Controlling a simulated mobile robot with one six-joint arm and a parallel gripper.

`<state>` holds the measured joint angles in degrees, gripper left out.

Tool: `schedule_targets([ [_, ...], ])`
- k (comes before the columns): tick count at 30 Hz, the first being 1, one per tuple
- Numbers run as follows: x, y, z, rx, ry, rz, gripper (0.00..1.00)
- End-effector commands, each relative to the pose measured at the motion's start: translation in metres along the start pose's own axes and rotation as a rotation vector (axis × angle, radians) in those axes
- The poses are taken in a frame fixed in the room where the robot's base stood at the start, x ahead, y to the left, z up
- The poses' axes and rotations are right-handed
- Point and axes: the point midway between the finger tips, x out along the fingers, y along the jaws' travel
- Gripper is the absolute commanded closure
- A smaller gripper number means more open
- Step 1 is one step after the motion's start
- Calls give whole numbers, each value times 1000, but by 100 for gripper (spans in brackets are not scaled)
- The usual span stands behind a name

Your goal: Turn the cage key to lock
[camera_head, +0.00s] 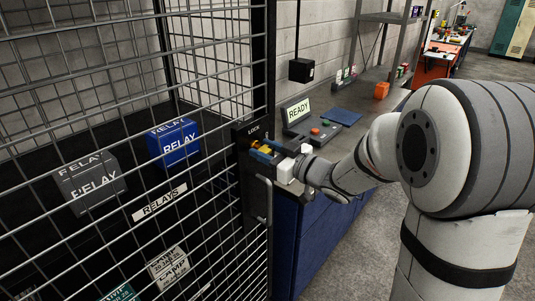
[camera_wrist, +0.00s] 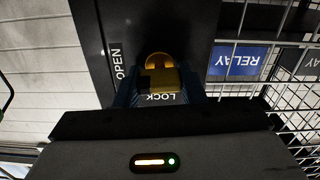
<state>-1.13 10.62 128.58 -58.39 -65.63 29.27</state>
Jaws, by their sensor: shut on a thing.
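The cage key (camera_wrist: 178,80) is yellow and sits at a round brass lock (camera_wrist: 159,61) on a dark lock plate in the wrist view. My gripper (camera_wrist: 160,84) is shut on the key, with a blue finger on each side. The plate shows OPEN at the left and LOCK, upside down, just below the key.
A door handle (camera_head: 265,200) stands just below my gripper. The wire cage (camera_head: 215,215) holds a blue RELAY box (camera_head: 174,143) and a grey one (camera_head: 90,184). A READY sign (camera_head: 298,111) and a control panel (camera_head: 315,131) sit on the bench behind.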

Motion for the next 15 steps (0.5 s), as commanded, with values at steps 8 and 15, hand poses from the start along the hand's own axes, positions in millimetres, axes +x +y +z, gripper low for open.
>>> schedule_targets([
  [8,0,-2,6,-214,4,-1,86],
  [15,0,-3,7,-443,3,-1,86],
])
